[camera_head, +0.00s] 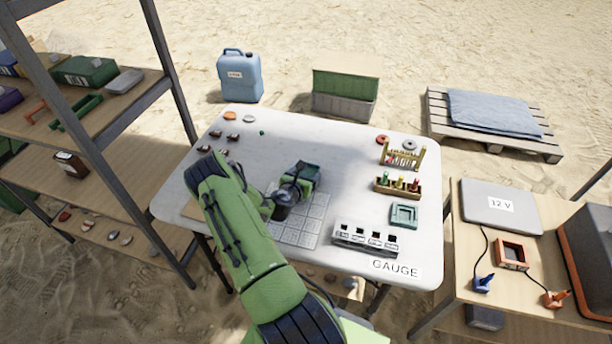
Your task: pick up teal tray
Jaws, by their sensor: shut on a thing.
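A dark teal tray (312,174) is at the far end of my arm, above the middle of the white table. My gripper (292,188) is shut on it. The jaws and wrist hide part of the tray, and I cannot tell whether it touches the table. A second, lighter teal square piece (404,215) with a raised rim lies flat on the table to the right, apart from my gripper.
A pale grid mat (306,224) lies beside my gripper. A white slotted block (366,238) and a GAUGE label (396,268) are at front right. Racks of coloured pieces (398,185) stand on the right. Small dark pieces (232,137) lie back left. The table's back middle is clear.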

